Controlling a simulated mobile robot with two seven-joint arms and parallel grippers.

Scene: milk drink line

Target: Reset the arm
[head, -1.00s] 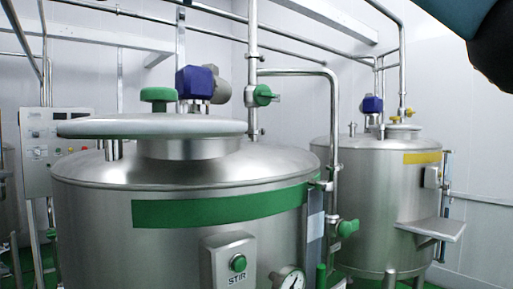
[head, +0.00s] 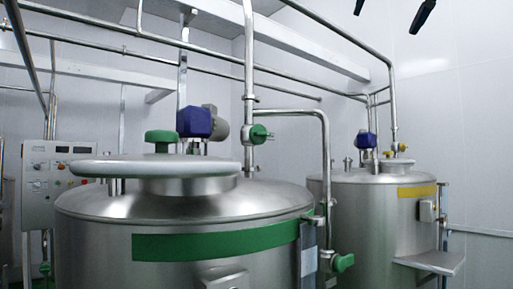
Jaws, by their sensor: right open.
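My right gripper (head: 392,8) shows at the top edge, right of centre, as two dark fingers spread apart with nothing between them. Only the fingers are in view; the rest of the arm is cut off. The gripper appears against the white wall, above the yellow-banded tank in the picture and apart from it. My left gripper is not in view.
A large steel tank with a green band (head: 215,240) stands in front, its lid (head: 190,170) closed. A smaller steel tank with a yellow band (head: 416,191) stands at right with a side shelf (head: 430,262). Pipes (head: 248,60) run overhead. A control panel (head: 50,180) is at left.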

